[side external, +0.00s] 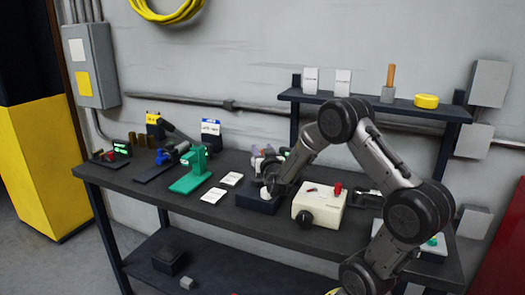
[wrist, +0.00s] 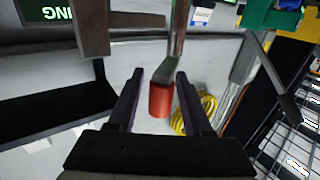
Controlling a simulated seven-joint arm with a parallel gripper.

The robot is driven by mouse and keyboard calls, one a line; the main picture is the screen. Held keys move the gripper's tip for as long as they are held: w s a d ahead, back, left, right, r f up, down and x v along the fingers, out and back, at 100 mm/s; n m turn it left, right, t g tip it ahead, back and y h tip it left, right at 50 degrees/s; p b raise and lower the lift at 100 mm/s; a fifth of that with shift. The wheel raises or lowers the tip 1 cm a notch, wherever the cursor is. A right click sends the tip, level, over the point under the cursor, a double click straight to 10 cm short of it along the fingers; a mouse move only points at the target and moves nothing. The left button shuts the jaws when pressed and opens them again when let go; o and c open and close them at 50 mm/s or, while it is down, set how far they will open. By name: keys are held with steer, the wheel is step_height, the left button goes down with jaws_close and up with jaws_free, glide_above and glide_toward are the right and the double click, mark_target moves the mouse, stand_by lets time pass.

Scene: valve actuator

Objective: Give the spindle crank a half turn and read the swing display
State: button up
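The red cylindrical grip of the crank (wrist: 160,100) shows in the wrist view, on the end of a grey metal crank arm (wrist: 176,45). My gripper (wrist: 159,76) is open, with one finger on each side of the red grip and a narrow gap showing on both sides. Whether the grip lies fully between the fingers in depth, I cannot tell. In the side view, my gripper (side external: 268,184) is at the dark-based device (side external: 258,202), and my arm hides the crank.
A cream box (side external: 320,204) with a black knob and red part stands right of my gripper. White cards (side external: 214,197) and a green vise-like fixture (side external: 191,180) stand left. A shelf (side external: 375,104) is behind my arm.

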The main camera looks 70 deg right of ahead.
stand_by(0.3)
steer(key=v, duration=1.3)
steer(key=shift+s+a, duration=0.25)
steer(key=shift+a, duration=0.1)
steer(key=shift+o, duration=0.2)
steer(key=shift+r, duration=0.1)
